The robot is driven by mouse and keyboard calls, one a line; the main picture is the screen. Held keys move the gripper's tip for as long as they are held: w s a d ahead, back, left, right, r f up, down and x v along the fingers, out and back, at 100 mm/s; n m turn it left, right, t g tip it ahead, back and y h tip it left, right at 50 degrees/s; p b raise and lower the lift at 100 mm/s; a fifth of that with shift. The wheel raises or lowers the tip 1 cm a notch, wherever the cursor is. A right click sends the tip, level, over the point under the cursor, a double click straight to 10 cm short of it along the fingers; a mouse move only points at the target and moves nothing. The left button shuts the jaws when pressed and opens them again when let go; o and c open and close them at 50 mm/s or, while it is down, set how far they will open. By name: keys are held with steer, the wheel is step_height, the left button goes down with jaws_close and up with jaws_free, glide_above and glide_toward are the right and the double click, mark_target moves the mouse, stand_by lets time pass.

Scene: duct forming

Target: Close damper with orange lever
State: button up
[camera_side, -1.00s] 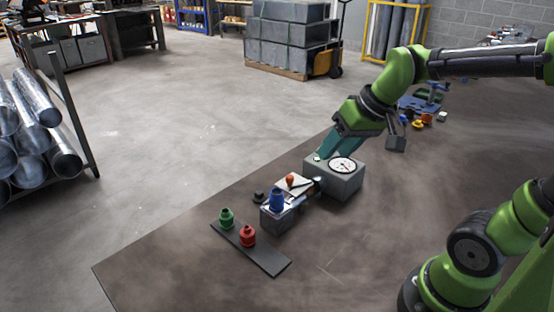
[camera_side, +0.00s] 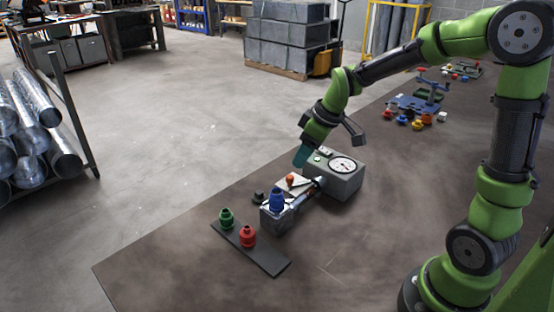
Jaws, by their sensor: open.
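The orange lever (camera_side: 290,180) shows as a small orange knob on the pale top plate of the damper unit (camera_side: 278,218), beside a blue fitting (camera_side: 276,200). My gripper (camera_side: 300,157) has teal fingers pointing down, just above and behind the orange knob, near the left edge of the grey gauge box (camera_side: 345,182). It appears apart from the lever, though the exact gap is hard to judge. The fingers are open with nothing visible between them.
A dark strip (camera_side: 265,260) at the front holds a green fitting (camera_side: 226,218) and a red fitting (camera_side: 247,235). A small black knob (camera_side: 258,197) sits left of the damper unit. Colored parts (camera_side: 415,118) lie at the back right. The table's right middle is clear.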

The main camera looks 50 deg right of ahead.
mark_target(291, 176)
steer(key=x, duration=0.7)
steer(key=shift+w+f, duration=0.15)
steer(key=shift+f, duration=0.25)
steer(key=shift+c, duration=0.3)
jaws_close()
